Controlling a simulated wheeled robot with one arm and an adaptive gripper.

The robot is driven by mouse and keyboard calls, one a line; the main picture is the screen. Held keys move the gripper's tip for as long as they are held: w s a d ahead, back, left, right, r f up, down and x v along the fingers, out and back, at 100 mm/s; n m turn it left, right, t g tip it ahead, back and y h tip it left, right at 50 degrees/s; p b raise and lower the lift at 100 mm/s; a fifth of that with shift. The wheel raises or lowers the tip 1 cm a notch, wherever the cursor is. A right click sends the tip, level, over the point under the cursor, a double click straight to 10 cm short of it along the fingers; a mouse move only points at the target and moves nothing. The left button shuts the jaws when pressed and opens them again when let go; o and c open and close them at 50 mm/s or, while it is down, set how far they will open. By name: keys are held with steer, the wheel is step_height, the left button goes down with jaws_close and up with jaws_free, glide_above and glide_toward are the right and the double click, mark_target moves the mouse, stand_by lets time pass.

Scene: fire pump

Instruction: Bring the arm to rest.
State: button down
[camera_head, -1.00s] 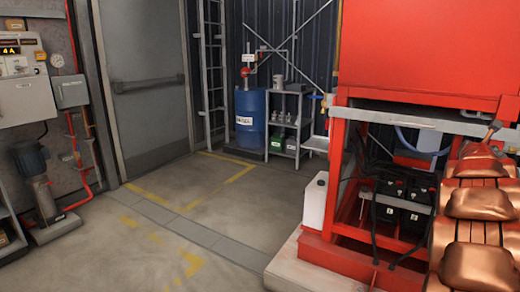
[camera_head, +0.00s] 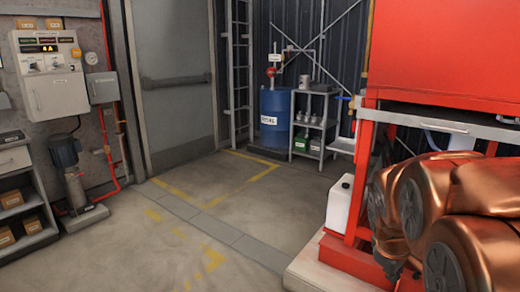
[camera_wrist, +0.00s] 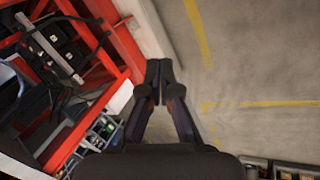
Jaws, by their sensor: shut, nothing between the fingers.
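My gripper (camera_wrist: 160,98) shows in the wrist view with its two dark fingers together at the tips and nothing between them. It points over the concrete floor, just beside the red frame. My copper-coloured arm (camera_head: 440,215) shows in the head view at the lower right, bunched in front of the red pump frame. I cannot make out the gripper fingers in the head view.
The red frame (camera_head: 357,185) and a white canister (camera_head: 340,203) stand close to my arm. A blue drum (camera_head: 275,118) and grey shelf (camera_head: 311,120) are at the back. A control panel (camera_head: 47,75) hangs at left. The middle floor (camera_head: 190,235) is clear.

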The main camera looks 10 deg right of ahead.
steer(key=s+a+f+m+g+y, duration=0.2)
steer(key=s+a+g, duration=0.1)
steer(key=s+a, duration=0.7)
steer(key=s+a+f+m+g+y, duration=0.2)
steer(key=s+a+f, duration=0.1)
steer(key=s+a, duration=0.75)
steer(key=s+p+v, duration=0.2)
steer(key=p+v, duration=0.8)
steer(key=s+d+r+p+v, duration=0.1)
steer(key=s+p+v, duration=0.1)
steer(key=p+v, duration=0.8)
steer(key=shift+s+r+t+p, duration=0.3)
steer(key=shift+s+r+t, duration=0.1)
steer(key=shift+s+r, duration=0.1)
